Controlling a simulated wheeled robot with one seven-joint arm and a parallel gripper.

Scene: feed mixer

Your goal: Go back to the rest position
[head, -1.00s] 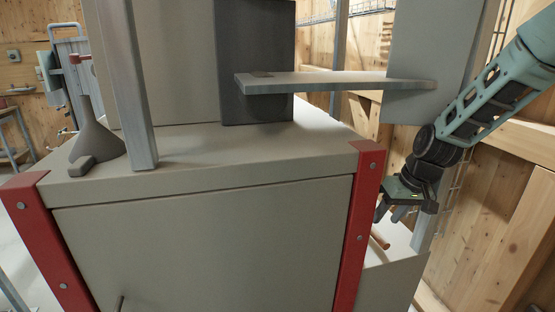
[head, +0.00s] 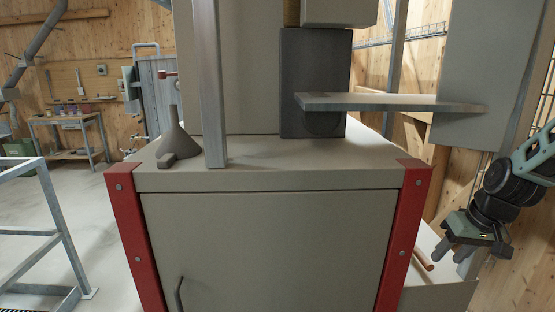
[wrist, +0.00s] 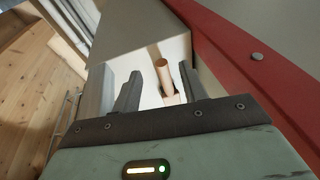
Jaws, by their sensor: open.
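My gripper (head: 462,249) is at the right of the head view, beside the right red corner post of the grey machine cabinet (head: 270,240). In the wrist view its two dark fingers (wrist: 162,90) stand apart with a gap between them. A copper-coloured rod (wrist: 162,72) shows beyond and between the fingers, and I cannot see the fingers touching it. The rod also shows in the head view (head: 423,260), low beside the cabinet and left of the fingers.
A grey funnel (head: 178,138) and a metal post (head: 209,90) stand on the cabinet top. A flat shelf (head: 390,102) juts out above it. A metal railing (head: 50,225) stands at the left on open floor. A wooden wall (wrist: 30,95) lies beside my gripper.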

